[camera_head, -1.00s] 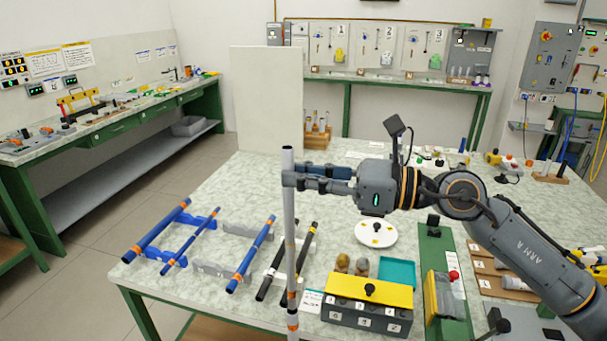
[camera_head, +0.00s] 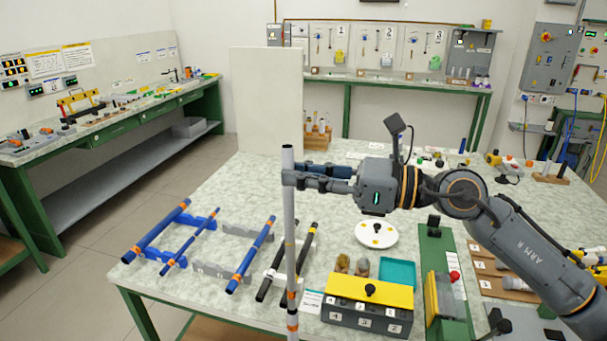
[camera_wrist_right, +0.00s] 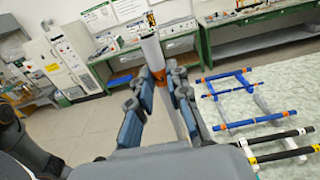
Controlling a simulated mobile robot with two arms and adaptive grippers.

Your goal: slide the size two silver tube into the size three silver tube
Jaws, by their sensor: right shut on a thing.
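A long silver tube (camera_head: 290,225) stands upright near the table's front edge, its lower part passing in front of the black rods. My right gripper (camera_head: 291,179) is shut around it a little below its top end. Orange and dark bands show on its lower stretch, and its bottom runs out of the picture. In the right wrist view, the silver tube (camera_wrist_right: 152,51) rises between the fingers (camera_wrist_right: 167,105), with an orange band on it. I cannot tell whether this is one tube or two nested ones, nor read its size. My left gripper is not in view.
Blue rods (camera_head: 158,232) with orange bands lie on blue and grey holders at the left of the table (camera_head: 230,190). Black rods (camera_head: 271,270) lie close to the upright tube. A yellow-lidded box (camera_head: 370,289), teal tray (camera_head: 397,272) and white disc (camera_head: 376,233) are to the right.

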